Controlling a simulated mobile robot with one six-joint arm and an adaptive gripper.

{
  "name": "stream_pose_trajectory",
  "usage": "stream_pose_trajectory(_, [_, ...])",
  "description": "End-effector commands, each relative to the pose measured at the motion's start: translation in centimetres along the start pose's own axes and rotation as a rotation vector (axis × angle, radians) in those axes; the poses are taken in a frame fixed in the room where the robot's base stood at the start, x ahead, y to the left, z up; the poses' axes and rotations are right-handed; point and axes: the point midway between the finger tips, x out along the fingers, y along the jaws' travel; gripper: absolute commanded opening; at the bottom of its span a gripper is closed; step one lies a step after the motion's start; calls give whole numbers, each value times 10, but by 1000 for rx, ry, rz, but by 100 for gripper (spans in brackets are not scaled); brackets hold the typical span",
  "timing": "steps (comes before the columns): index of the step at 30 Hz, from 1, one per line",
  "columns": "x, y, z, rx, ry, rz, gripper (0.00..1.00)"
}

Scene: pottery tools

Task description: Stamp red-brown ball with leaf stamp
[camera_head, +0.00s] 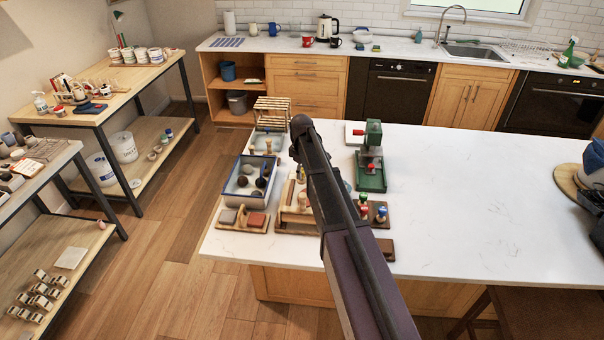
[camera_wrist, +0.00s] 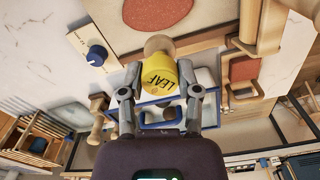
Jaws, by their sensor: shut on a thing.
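My gripper (camera_wrist: 160,92) is shut on the leaf stamp (camera_wrist: 168,78), a yellow piece marked "LEAF" with a rounded pale wooden part beyond it. A smooth red-brown rounded shape (camera_wrist: 108,12), apparently the clay ball, lies on a tan board at the top of the wrist view, cut off by the frame edge. The stamp is apart from it in the picture; the height between them is unclear. In the head view my dark arm crosses the counter and hides my gripper, the stamp and the red-brown clay.
A blue-rimmed tray (camera_head: 229,190) with several balls stands on the white counter (camera_head: 465,200). A green press (camera_head: 371,160) and a small wooden holder with coloured knobs (camera_head: 377,210) stand right of my arm. A blue knob (camera_wrist: 97,55) shows in the wrist view. The counter's right side is mostly clear.

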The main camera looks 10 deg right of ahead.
Motion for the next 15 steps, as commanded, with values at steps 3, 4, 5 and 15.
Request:
stream_pose_trajectory(3, [1,0,0,-34,0,0,3])
stream_pose_trajectory(4, [1,0,0,-38,0,0,3])
stream_pose_trajectory(5, [1,0,0,-40,0,0,3])
stream_pose_trajectory(15, [2,0,1,-38,0,0,3])
